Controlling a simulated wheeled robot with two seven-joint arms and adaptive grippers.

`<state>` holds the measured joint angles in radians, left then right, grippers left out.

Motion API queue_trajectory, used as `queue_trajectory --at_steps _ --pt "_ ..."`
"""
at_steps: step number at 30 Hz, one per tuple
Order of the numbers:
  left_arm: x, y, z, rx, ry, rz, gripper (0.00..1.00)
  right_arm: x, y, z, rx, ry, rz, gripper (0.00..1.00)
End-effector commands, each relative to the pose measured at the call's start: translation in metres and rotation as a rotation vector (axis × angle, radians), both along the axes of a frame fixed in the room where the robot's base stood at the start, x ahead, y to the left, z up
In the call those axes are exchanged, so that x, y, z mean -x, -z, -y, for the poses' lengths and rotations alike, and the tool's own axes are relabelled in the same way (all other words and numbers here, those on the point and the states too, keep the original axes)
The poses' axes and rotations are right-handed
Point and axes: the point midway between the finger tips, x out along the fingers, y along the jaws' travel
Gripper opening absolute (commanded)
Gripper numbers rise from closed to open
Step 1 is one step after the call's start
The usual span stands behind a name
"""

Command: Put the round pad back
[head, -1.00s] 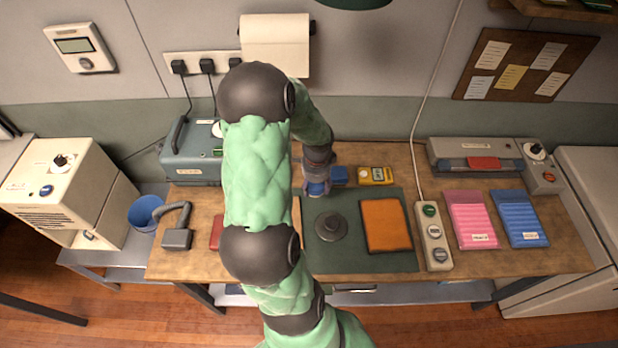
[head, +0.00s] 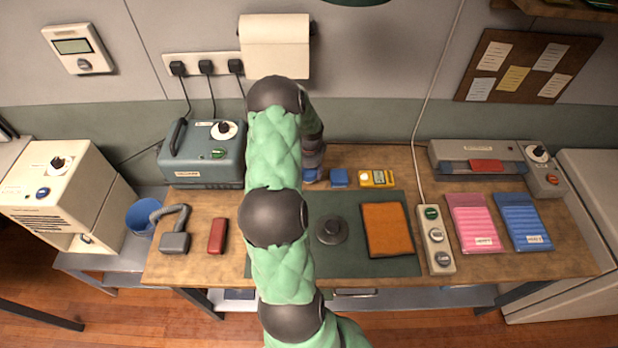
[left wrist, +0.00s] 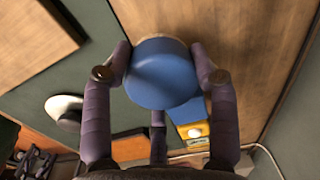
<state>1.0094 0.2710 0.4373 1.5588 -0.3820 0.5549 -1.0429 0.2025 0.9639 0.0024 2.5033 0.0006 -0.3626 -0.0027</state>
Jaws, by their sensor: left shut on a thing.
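The round pad is a blue, thick disc; it fills the middle of the left wrist view (left wrist: 163,75). My left gripper (left wrist: 165,72) has its purple fingers on both sides of it and is shut on it. In the head view the blue pad (head: 310,176) shows partly at the back of the bench, below the dark end of my left arm, which hides most of the left gripper. I cannot tell whether the pad touches the bench. My right gripper is not in view.
A blue block (head: 339,178) and a yellow meter (head: 376,178) sit just right of the pad. A dark round disc (head: 331,230) and an orange pad (head: 387,229) lie on the green mat (head: 365,266). A blue-grey machine (head: 203,155) stands at left.

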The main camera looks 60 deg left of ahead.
Motion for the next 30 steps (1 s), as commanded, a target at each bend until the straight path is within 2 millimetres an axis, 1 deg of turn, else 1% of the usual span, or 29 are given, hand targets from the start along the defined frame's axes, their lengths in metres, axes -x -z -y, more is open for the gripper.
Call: queue_trajectory --at_steps 8,12,14,22,26,27,29,30 --pt "-0.005 0.014 -0.011 -0.001 -0.001 0.0 0.24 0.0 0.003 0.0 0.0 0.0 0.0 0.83" --pt "-0.004 0.035 -0.009 0.001 0.0 0.0 0.24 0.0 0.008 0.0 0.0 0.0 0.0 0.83" --pt "-0.004 0.041 -0.009 0.0 0.0 0.0 0.24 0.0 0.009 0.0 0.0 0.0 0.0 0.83" --pt "-0.005 0.041 -0.01 -0.002 -0.001 0.001 0.24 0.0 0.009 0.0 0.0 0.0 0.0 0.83" --pt "-0.005 0.045 -0.009 -0.001 -0.001 0.0 0.24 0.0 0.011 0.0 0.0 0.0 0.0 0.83" --pt "-0.005 0.045 -0.009 -0.001 -0.001 0.0 0.65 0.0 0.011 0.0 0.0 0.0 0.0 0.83" --pt "-0.005 0.044 -0.009 -0.001 -0.001 0.0 0.82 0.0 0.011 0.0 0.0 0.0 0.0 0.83" --pt "-0.005 0.044 -0.009 -0.001 -0.001 0.0 0.83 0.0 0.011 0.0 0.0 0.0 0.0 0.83"
